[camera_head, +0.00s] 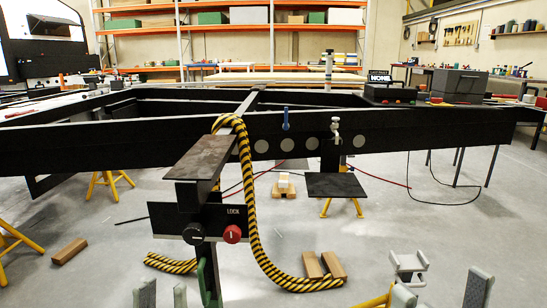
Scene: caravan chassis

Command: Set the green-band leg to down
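No leg with a clear green band can be made out. A green upright part (207,278) shows below the black panel (165,218), its lower end cut off by the frame; I cannot tell if it is the leg. The panel is marked LOCK and carries a black knob (193,234) and a red knob (232,234). The black chassis (440,128) spans the view. My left gripper (163,294) shows at the bottom edge, fingers apart, nothing seen between them. My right gripper (440,291) is at the bottom right, fingers wide apart and empty.
A yellow-black rope (253,232) hangs over the drawbar to the floor. Wooden blocks (324,265) lie beside it, another block (69,251) at left. A grey bracket (409,266) stands at right. Yellow stands (109,184) are under the chassis. Floor between is mostly clear.

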